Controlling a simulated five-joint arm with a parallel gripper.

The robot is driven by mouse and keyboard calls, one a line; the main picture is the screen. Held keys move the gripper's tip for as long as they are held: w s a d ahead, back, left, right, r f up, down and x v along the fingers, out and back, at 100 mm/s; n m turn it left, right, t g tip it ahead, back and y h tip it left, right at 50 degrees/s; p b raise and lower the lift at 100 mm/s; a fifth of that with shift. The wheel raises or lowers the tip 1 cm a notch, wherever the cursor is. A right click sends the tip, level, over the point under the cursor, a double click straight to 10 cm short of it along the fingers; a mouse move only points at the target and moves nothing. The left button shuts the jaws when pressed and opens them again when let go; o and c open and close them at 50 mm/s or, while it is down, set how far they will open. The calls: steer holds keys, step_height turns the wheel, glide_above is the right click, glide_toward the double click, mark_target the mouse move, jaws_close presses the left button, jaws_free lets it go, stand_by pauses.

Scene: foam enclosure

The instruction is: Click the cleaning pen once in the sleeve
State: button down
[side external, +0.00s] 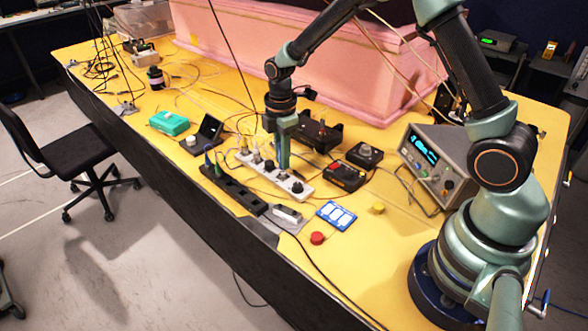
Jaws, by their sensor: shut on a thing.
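My gripper (284,165) points straight down near the middle of the yellow table, over a white strip (262,171) with several black knobs or plugs. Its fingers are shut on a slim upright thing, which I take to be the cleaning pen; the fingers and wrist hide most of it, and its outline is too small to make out. The lower tip ends at or just above the strip, and I cannot tell whether it touches. I cannot pick out the sleeve for sure; it may be hidden at the tip.
A black power strip (232,188) lies in front of the white strip. Black boxes (345,175) stand to the right, beside a grey instrument with a screen (425,150). A blue tray (337,215), red button (317,238) and green box (169,123) lie around. Pink foam (300,60) stands behind.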

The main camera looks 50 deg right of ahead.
stand_by(0.8)
steer(key=shift+r, duration=2.95)
